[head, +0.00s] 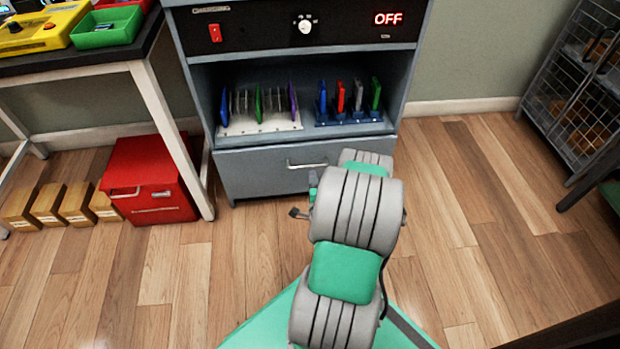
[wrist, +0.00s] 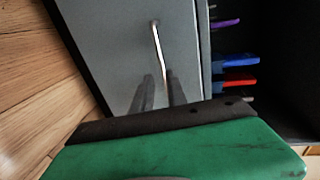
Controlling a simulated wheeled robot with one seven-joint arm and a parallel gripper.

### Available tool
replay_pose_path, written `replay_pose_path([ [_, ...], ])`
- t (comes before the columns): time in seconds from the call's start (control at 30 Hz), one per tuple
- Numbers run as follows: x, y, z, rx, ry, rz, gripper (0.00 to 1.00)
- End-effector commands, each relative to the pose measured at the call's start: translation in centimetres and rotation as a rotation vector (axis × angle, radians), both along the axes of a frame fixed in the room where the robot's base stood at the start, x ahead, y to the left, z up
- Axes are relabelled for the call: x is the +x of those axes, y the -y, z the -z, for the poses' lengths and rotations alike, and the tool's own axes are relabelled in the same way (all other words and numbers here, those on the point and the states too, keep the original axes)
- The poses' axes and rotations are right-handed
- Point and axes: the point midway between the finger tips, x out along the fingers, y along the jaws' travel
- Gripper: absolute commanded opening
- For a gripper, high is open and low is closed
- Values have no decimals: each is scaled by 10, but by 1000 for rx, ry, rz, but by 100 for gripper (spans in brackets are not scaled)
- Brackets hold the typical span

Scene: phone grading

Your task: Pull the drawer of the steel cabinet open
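The grey steel cabinet (head: 200,90) stands against the wall, with its drawer (head: 250,172) shut below the open shelf. The drawer has a bright bar handle (head: 306,164); my arm covers the drawer's right part. In the wrist view the drawer front (wrist: 115,45) fills the middle and the handle (wrist: 157,45) runs lengthwise toward my gripper (wrist: 160,88). The two dark fingers are apart, with the handle's near end seemingly in line with the gap between them. I cannot tell whether they touch it. In the head view the fingers are hidden by my arm.
Phones stand in a white rack (head: 262,125) and a blue rack (head: 350,117) on the shelf. A red box (head: 150,180) and several small cardboard boxes (head: 75,203) sit left on the floor. A wire cage (head: 575,90) stands at right. The floor before the drawer's left part is clear.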

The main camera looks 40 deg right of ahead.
Motion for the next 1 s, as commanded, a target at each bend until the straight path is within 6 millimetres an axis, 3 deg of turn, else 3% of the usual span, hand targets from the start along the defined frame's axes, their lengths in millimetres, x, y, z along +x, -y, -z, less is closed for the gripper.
replay_pose_path([
  [0.5, 60, 39, 12, -6, 0, -5, 18],
  [0.77, 62, 42, 11, -5, -1, -4, 18],
  [1.0, 62, 41, 11, -5, -1, -4, 0],
])
